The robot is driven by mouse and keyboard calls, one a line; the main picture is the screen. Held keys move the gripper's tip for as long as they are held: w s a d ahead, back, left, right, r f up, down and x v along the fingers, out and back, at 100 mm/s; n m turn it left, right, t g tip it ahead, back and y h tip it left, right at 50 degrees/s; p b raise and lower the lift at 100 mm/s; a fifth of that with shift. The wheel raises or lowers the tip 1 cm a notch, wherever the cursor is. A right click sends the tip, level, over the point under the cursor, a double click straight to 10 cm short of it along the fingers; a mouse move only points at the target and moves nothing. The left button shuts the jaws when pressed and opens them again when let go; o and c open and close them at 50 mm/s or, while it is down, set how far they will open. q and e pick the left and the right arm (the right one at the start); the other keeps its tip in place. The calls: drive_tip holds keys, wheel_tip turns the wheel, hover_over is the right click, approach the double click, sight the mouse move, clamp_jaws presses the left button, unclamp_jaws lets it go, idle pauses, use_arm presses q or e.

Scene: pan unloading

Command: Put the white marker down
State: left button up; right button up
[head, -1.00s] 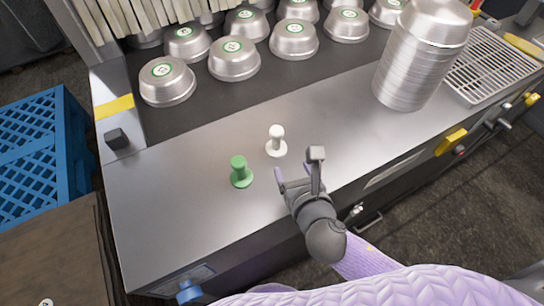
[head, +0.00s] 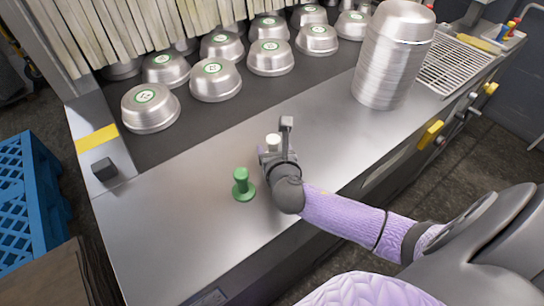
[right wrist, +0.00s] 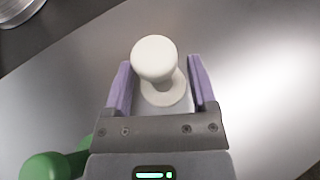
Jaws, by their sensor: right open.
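The white marker (head: 273,141) stands upright on the steel counter, partly hidden behind my right gripper in the head view. In the right wrist view the white marker (right wrist: 155,62) sits between the two purple fingers of my right gripper (right wrist: 160,85). The fingers are apart, with a gap showing on the right side of the marker. My right gripper (head: 272,155) is open and low over the counter in the head view. A green marker (head: 242,184) stands upright to the left of it; it also shows at the lower left in the right wrist view (right wrist: 58,163). My left gripper is not in view.
Several upturned metal pans (head: 215,80) with green labels stand on the dark belt at the back. A tall stack of pans (head: 392,60) is on the counter to the right, beside a wire rack (head: 455,66). The counter's left front (head: 165,225) is clear.

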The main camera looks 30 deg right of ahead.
drive_tip(key=shift+r, duration=0.1)
drive_tip(key=shift+c, duration=1.2)
clamp_jaws()
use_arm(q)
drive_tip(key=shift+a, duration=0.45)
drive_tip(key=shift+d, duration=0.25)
